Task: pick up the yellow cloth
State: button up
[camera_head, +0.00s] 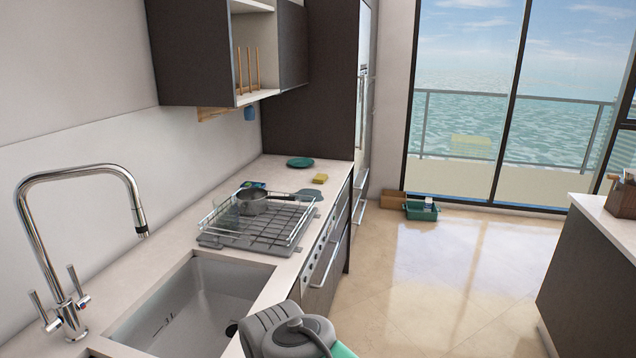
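A small yellow block-like thing (320,178) lies flat on the far end of the counter, near its front edge. It is the only small yellow thing on the counter, and it is too small to tell whether it is a folded cloth or a sponge. Nothing covers it. Part of my grey arm shows at the bottom middle, in front of the counter edge by the sink. My gripper is outside the picture.
A teal plate (300,162) lies just behind the yellow thing. A dish rack (262,236) with a grey pan (252,201) stands nearer. A sink (195,310) with a tall faucet (85,178) is at the left front.

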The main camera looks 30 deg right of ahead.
aim_at(319, 178)
jog(key=z, duration=1.6)
jog(key=i, duration=4.9)
jog(key=u, duration=5.1)
